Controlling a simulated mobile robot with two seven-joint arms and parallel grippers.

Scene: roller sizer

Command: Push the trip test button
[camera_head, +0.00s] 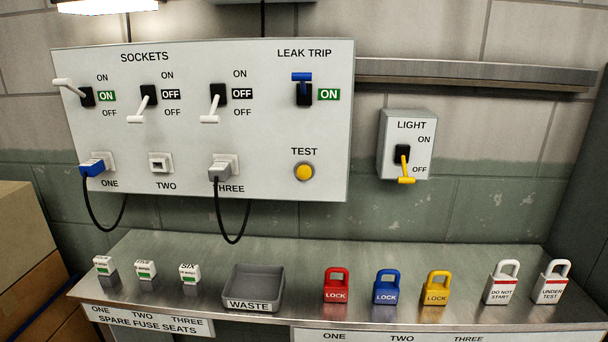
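The trip test button (304,172) is a round yellow button in a grey ring, under the word TEST at the lower right of the white wall panel (262,150). Above it, the blue leak trip lever (302,84) points up, with a green ON label beside it. Nothing covers the button. Neither of my grippers shows in the head view.
Three white socket levers stand left on the panel; socket one (88,92) reads ON. Black cords hang from the blue plug (92,167) and grey plug (222,171). A light switch box (407,145) is right. The steel shelf (330,262) below holds padlocks, fuses and a waste tray (253,287).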

